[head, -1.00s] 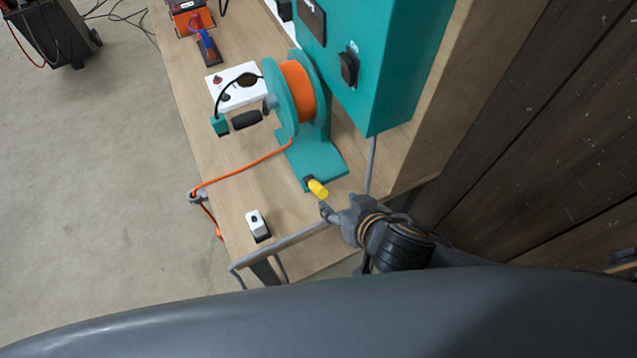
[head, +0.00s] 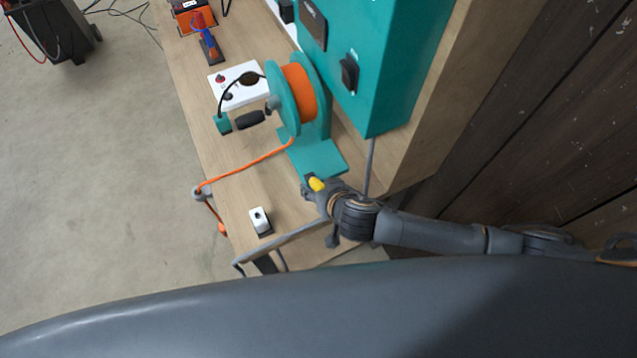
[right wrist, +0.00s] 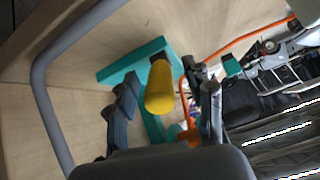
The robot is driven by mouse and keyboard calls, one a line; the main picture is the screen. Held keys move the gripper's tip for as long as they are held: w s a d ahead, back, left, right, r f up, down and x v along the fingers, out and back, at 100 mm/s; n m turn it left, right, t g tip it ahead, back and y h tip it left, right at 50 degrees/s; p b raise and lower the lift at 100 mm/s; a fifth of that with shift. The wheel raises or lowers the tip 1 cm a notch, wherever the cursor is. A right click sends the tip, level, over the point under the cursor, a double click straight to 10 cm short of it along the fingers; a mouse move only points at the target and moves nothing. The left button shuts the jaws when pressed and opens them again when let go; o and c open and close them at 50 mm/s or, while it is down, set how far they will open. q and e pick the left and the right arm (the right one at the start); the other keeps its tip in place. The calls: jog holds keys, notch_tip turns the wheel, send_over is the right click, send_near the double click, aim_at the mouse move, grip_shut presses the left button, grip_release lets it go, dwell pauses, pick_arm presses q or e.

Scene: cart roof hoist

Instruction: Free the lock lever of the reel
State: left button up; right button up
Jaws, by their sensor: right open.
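The reel (head: 297,92) has teal flanges and orange cable, and stands on a teal base (head: 318,160) on the wooden bench. Its lock lever has a yellow grip (head: 316,184) at the near end of the base. My right gripper (head: 313,192) is at this grip. In the right wrist view the yellow grip (right wrist: 160,88) stands between the two spread fingers of my right gripper (right wrist: 166,106), with a gap to the left finger. Contact with the right finger cannot be told. The lever's foot is partly hidden. My left gripper is not in view.
A teal cabinet (head: 385,65) stands right of the reel. The crank handle (head: 250,120) sticks out to the reel's left. The orange cable (head: 245,168) runs to a guide at the bench edge. A small white switch box (head: 260,220) sits near the front, by a grey rail.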

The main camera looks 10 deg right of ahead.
aim_at(314, 179)
jog(key=shift+w+f, duration=0.15)
jog(key=shift+f, duration=0.05)
grip_shut()
jog(key=shift+w+a+r+g+h, duration=0.2)
jog(key=shift+w+r+g, duration=0.15)
jog(key=shift+g, duration=0.25)
jog(key=shift+w+a+r+g+h, duration=0.1)
jog(key=shift+w+r+g+h, duration=0.15)
jog(key=shift+g, duration=0.35)
jog(key=shift+w+a+r+g+h, duration=0.1)
jog(key=shift+w+r+g+h, duration=0.15)
jog(key=shift+g, duration=0.5)
jog(key=shift+w+a+r+g+h, duration=0.1)
jog(key=shift+w+r+g+h, duration=0.2)
jog(key=shift+g, duration=0.45)
jog(key=shift+d+f, duration=0.1)
jog(key=shift+f, duration=0.05)
